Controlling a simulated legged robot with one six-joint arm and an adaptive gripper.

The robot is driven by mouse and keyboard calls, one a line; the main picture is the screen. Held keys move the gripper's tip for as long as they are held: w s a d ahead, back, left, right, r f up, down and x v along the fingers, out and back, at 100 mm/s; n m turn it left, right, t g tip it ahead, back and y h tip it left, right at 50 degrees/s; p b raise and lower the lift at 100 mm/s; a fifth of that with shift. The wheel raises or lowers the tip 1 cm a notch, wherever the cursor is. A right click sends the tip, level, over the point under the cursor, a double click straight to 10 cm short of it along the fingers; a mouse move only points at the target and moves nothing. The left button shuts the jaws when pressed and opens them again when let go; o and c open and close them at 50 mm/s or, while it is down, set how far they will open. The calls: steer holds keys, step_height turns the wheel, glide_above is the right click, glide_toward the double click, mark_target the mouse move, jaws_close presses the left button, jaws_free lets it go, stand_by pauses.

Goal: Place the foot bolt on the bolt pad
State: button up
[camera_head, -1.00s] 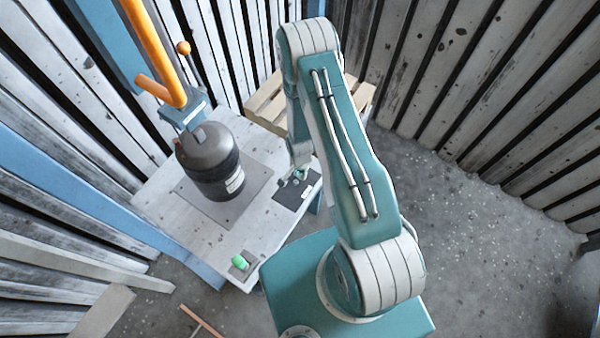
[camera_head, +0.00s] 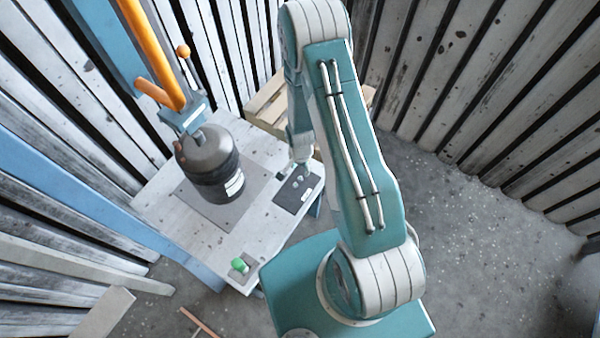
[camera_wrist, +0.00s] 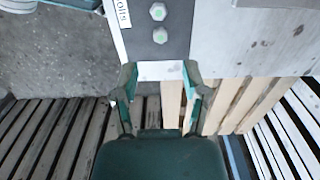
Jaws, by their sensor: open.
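The bolt pad is a dark rectangular plate (camera_head: 291,199) at the right edge of the pale table, with a white label. In the wrist view the dark pad (camera_wrist: 146,48) runs up from between my fingertips. Two pale hexagonal bolt heads, one farther (camera_wrist: 158,11) and one nearer (camera_wrist: 160,35), stand on it, apart from each other. I cannot tell which one is the foot bolt. My gripper (camera_wrist: 160,72) is open and empty, its fingertips near the pad's near end. In the head view my gripper (camera_head: 302,163) is small, just beyond the pad.
A dark rounded housing (camera_head: 212,165) stands on a grey plate on the table (camera_head: 180,217), beneath a blue and orange fixture (camera_head: 185,115). A green piece (camera_head: 239,265) sits on a small grey pad at the table's front corner. A wooden pallet (camera_head: 262,102) is behind.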

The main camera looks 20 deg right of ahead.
step_height(320, 180, up, 6)
step_height(320, 180, up, 25)
steer(key=n+t, duration=0.3)
steer(key=n, duration=0.2)
glide_above(300, 177)
steer(key=a, duration=0.1)
steer(key=s+a+r+n+t, duration=0.1)
steer(key=s+r+n, duration=0.4)
steer(key=s+r, duration=1.1)
steer(key=shift+a+r+n+t, duration=0.25)
steer(key=shift+r+n+t, duration=0.15)
steer(key=shift+t, duration=0.4)
